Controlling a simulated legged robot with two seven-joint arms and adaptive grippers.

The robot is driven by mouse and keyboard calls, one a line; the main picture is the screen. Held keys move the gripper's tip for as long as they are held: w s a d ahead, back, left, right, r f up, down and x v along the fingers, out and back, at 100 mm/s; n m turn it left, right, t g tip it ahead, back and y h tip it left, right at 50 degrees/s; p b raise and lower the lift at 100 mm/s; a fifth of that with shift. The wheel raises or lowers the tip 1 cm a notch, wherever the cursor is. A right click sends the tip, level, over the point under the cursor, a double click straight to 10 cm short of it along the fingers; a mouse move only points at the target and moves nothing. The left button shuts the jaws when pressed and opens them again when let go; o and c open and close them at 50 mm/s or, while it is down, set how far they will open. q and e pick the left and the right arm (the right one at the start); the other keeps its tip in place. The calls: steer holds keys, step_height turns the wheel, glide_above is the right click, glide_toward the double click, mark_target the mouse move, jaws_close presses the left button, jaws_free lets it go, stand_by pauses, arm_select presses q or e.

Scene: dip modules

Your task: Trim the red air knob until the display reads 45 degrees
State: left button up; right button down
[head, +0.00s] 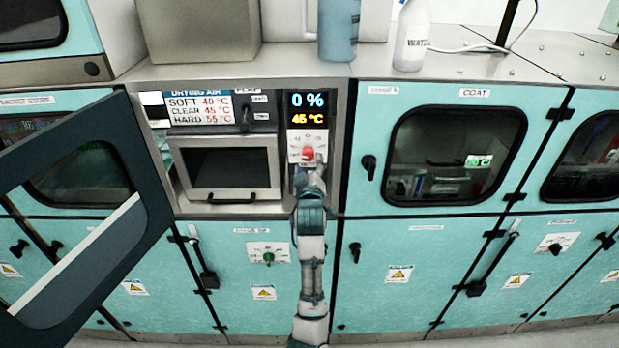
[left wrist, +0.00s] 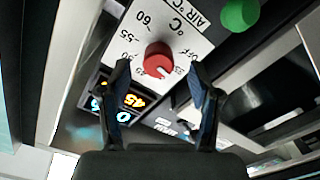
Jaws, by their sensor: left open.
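The red air knob (head: 308,153) sits on a white dial plate under the display (head: 307,108). The display reads 0 % in blue and 45 °C in yellow. The knob also shows in the left wrist view (left wrist: 158,57), on a plate marked AIR °C with a printed scale. My left gripper (head: 310,168) is in front of the panel at the knob. In the left wrist view my left gripper (left wrist: 158,70) is open, one finger on each side of the knob, with gaps visible. The display (left wrist: 125,102) shows upside down there. My right gripper is not in view.
A card (head: 200,107) lists SOFT 40, CLEAR 45, HARD 55 °C. An open dark-framed door (head: 150,150) juts out at the left. A green knob (head: 269,258) is on the lower panel.

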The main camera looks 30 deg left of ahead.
arm_select(q)
steer(key=v, duration=0.7)
steer(key=shift+d, duration=0.15)
